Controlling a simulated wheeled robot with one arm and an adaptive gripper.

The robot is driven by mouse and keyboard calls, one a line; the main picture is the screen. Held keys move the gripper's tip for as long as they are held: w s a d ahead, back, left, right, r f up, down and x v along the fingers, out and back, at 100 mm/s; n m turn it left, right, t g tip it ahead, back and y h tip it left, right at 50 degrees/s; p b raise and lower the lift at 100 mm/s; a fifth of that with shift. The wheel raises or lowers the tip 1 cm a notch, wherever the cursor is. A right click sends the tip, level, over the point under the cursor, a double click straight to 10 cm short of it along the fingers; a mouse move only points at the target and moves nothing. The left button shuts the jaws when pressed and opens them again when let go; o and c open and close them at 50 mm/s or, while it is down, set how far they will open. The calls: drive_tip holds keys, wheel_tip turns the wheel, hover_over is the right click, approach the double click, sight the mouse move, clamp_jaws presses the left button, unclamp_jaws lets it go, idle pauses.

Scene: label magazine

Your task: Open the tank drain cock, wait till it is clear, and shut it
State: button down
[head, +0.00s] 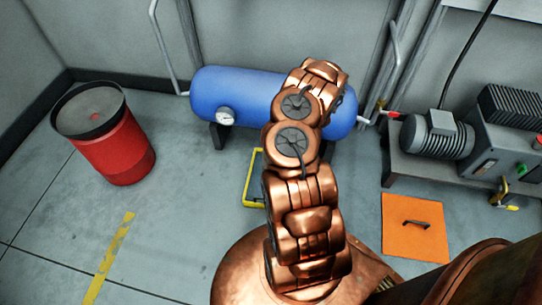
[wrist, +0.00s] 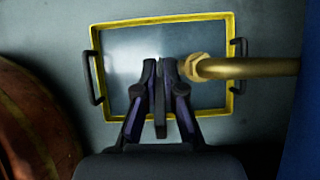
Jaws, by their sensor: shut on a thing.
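The blue tank (head: 240,88) lies along the back wall, partly behind my arm, with a round gauge on its front. In the wrist view, a brass drain pipe (wrist: 250,68) with a hex nut comes from the blue tank (wrist: 310,110) at the right. My gripper (wrist: 161,68) is at the pipe's end, its fingers closed on the dark, thin drain cock handle (wrist: 160,118). The handle points toward me between the fingers. The cock's outlet is hidden, and I see no clear stream. A yellow-rimmed tray (wrist: 160,20) lies below. Its floor has a pale sheen; I cannot tell whether it holds liquid.
The tray's yellow rim (head: 248,178) also shows on the floor by my arm. A red drum (head: 120,155) stands left.

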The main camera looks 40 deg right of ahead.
drive_tip(key=shift+d, duration=0.1)
idle(0.3)
drive_tip(key=c, duration=1.3)
unclamp_jaws()
drive_tip(key=shift+o, duration=0.2)
drive_tip(key=v, duration=1.2)
